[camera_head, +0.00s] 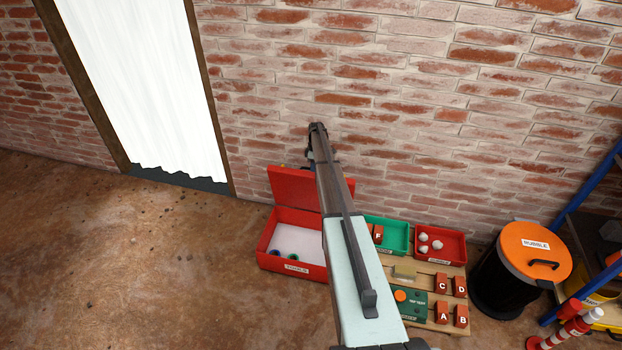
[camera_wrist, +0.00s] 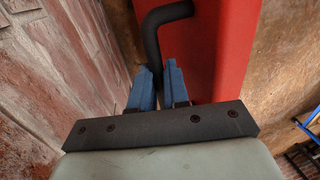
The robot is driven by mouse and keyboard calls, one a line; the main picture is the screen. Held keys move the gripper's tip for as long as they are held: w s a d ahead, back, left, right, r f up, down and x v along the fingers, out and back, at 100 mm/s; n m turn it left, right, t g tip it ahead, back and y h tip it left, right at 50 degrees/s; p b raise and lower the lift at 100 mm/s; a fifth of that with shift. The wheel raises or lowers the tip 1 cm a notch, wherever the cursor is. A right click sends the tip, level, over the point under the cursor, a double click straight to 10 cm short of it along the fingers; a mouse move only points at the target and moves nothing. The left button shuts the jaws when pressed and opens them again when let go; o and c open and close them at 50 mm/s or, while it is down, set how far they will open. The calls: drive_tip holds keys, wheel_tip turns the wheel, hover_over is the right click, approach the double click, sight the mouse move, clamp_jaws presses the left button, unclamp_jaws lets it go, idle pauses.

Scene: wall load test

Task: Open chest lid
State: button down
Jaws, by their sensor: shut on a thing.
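The red chest (camera_head: 274,263) stands on the floor left of centre in the head view, with a label on its front. Its red lid (camera_head: 293,187) is raised at the back, near the brick wall, so the pale inside shows with small dark blue and green round items. In the wrist view, my gripper (camera_wrist: 160,88) has its blue fingers shut on a dark bent handle (camera_wrist: 166,16) beside the red lid surface (camera_wrist: 222,50). In the head view, my arm hides the chest's right part and most of the gripper.
Right of the chest are a green tray (camera_head: 397,237), a red tray (camera_head: 455,244) with white balls, and a board with lettered red blocks (camera_head: 442,282). A black bin with an orange lid (camera_head: 522,250) stands further right, beside a blue rack. Floor at left is clear.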

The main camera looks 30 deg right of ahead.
drive_tip(key=shift+w+d+f, duration=0.4)
drive_tip(key=shift+w+d, duration=0.15)
drive_tip(key=shift+w, duration=0.05)
drive_tip(key=shift+w+d+f, duration=0.35)
drive_tip(key=shift+w+d, duration=0.15)
drive_tip(key=shift+w, duration=0.05)
drive_tip(key=c, duration=1.4)
unclamp_jaws()
drive_tip(key=shift+f, duration=0.1)
drive_tip(key=shift+c, duration=0.2)
drive_tip(key=o, duration=0.3)
drive_tip(key=shift+r, duration=0.25)
drive_tip(key=shift+r, duration=0.15)
wheel_tip(320, 180, up, 10)
drive_tip(key=shift+f, duration=0.15)
